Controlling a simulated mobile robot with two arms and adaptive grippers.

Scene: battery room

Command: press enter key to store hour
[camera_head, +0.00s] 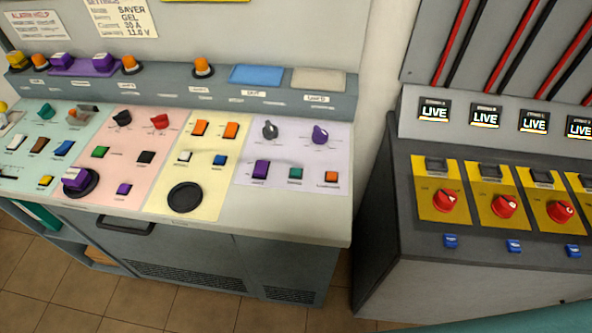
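A control desk (290,208) with many keys and knobs fills the left and middle of the head view. Its sloped top has teal, pink, yellow and lilac panels. The lilac panel (335,150) carries a grey knob (269,130), a purple knob (320,134), a purple key (260,169), a teal key (295,173) and an orange key (331,177). The yellow panel carries orange keys (200,128), a white key (184,156) and a blue key (220,160). The key labels are too small to read, so I cannot tell which is enter. Neither gripper is in view.
A large purple button (77,180) and a black round pad (185,197) are near the desk's front. A grey cabinet (400,240) with red rotary switches (444,201) and "LIVE" displays (434,112) stands at right, past a narrow gap. Tiled floor (130,305) shows in front.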

